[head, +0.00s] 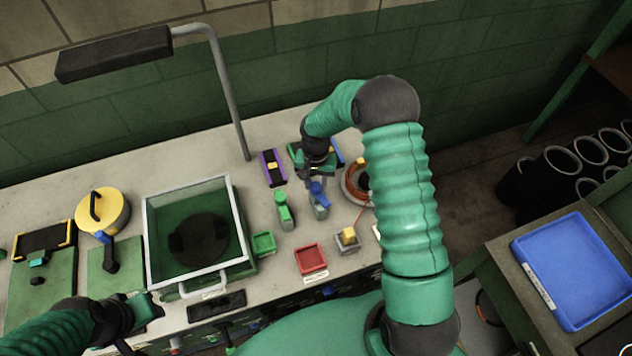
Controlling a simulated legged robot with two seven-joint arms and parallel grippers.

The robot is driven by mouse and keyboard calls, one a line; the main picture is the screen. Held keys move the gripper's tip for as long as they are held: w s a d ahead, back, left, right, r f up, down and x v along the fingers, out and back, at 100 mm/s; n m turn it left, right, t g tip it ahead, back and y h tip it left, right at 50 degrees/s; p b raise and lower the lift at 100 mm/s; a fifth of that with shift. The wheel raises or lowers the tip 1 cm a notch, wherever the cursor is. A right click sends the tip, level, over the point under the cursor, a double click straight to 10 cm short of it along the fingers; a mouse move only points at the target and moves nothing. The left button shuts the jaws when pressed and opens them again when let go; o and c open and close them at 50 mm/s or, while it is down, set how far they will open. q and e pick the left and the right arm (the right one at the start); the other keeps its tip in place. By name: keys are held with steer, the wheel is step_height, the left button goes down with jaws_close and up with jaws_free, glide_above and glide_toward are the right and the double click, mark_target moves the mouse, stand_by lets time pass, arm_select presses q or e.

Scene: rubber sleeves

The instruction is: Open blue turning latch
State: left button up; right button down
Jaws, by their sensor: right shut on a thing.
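The blue turning latch (319,195) stands on a small grey base on the workbench, near the middle of the view. My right gripper (313,180) reaches down onto it from above and behind. Its fingers are shut on the upper part of the blue latch, and the gripper hides part of it. My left gripper (148,308) is low at the left, over the front of the bench and away from the latch. Its fingers are too small and dark to tell whether they are open.
A green latch (284,211) stands just left of the blue one. A yellow-topped block (348,238), a red tray (311,260) and a green tray (264,243) sit in front. A clear-walled box (160,237) is at left. An orange cable coil (352,190) lies right.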

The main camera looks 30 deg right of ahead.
steer(key=n, duration=0.3)
steer(key=shift+s+a+f+n, duration=0.1)
steer(key=shift+s+a+n, duration=0.1)
steer(key=shift+n, duration=0.2)
steer(key=n, duration=0.3)
steer(key=shift+n, duration=0.3)
steer(key=n, duration=0.3)
steer(key=shift+n, duration=0.4)
steer(key=shift+s+n+p, duration=0.1)
steer(key=shift+n+p, duration=0.3)
steer(key=shift+n, duration=1.4)
steer(key=c, duration=1.4)
jaws_free()
steer(key=o, duration=0.3)
steer(key=shift+d, duration=0.1)
steer(key=shift+o, duration=0.7)
steer(key=shift+d, duration=0.1)
